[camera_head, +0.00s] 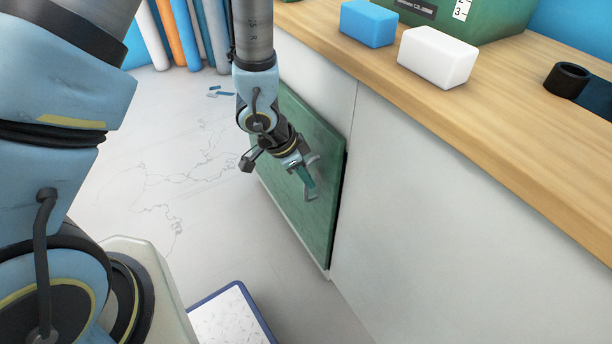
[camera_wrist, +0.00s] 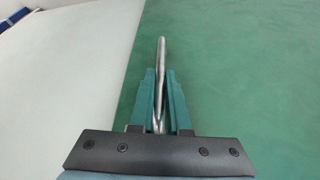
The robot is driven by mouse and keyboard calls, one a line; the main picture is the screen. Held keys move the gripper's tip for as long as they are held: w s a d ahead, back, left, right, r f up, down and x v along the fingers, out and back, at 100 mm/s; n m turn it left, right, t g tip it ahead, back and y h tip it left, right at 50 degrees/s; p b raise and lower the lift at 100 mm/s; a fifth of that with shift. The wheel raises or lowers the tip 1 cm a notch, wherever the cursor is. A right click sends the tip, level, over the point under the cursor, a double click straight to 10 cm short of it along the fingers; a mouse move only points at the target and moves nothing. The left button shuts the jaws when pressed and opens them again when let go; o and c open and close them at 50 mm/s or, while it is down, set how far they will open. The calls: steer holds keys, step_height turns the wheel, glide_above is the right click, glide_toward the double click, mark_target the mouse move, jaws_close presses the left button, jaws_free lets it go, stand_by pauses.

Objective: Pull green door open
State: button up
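The green door (camera_head: 285,135) is set in the white cabinet front under the wooden counter. A dark gap shows along its right edge, so it stands slightly off the cabinet; how far is hard to tell. A metal bar handle (camera_head: 312,194) is on the door near that edge. My gripper (camera_head: 306,177) is at the handle. In the wrist view, the teal fingers of my gripper (camera_wrist: 161,95) lie closely on both sides of the handle (camera_wrist: 162,52) and appear shut on it. The green door (camera_wrist: 240,70) fills the right of that view.
A blue-edged board (camera_head: 225,318) lies on the floor at the bottom. The pale floor left of the door is mostly clear.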

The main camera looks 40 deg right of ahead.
jaws_close()
stand_by(1.0)
